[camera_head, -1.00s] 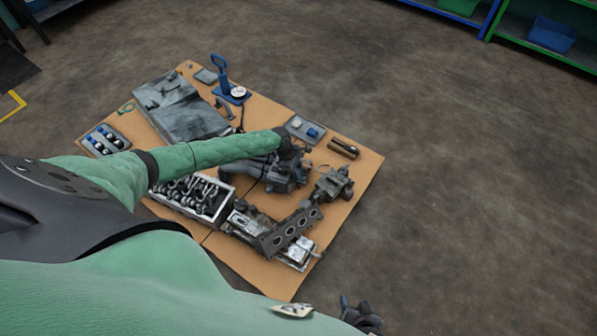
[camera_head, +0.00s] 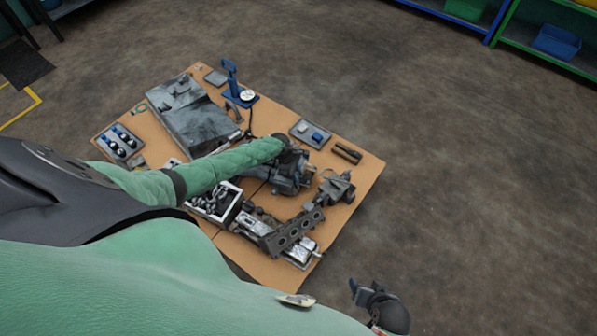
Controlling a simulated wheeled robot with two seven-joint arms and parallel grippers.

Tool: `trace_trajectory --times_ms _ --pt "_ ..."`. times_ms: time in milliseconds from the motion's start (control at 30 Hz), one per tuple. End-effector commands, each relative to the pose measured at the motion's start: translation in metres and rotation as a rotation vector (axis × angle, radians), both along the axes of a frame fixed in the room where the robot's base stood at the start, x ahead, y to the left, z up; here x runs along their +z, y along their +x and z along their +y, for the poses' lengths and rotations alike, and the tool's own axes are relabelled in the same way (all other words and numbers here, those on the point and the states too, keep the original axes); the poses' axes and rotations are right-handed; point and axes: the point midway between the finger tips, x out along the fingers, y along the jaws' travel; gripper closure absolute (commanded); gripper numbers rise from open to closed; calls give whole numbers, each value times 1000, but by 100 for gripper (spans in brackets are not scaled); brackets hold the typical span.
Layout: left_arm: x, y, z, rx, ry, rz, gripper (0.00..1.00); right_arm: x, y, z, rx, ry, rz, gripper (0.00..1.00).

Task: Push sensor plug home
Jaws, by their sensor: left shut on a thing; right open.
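A thin dark cable (camera_head: 257,188) shows beside the unit. My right gripper (camera_head: 361,291) is open and empty near the bottom, off the sheet.
A grey tray (camera_head: 302,127) with a blue block, dark bars (camera_head: 347,153) and a blue-based stand (camera_head: 236,92) lie beyond the unit. A metal bracket (camera_head: 335,188), a plate with holes (camera_head: 292,232) and an engine block (camera_head: 217,203) crowd around it. The floor on the right is clear.

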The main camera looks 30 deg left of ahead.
Motion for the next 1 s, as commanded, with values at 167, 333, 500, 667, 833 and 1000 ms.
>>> trace_trajectory --times_ms 167,333,500,667,833,1000 --pt "6 8 7 7 4 -14 100 3 0 0 1 0 2 35" --pt "6 8 8 8 5 -13 75 2 0 0 1 0 2 35" --pt "4 5 6 6 3 -9 55 2 0 0 1 0 2 35" --pt "2 3 4 4 3 -4 55 3 -1 1 1 1 2 35" --pt "8 2 7 3 2 -4 55 4 -1 1 2 0 5 35" --pt "30 0 16 3 4 -4 55 11 -2 0 5 -3 16 35"
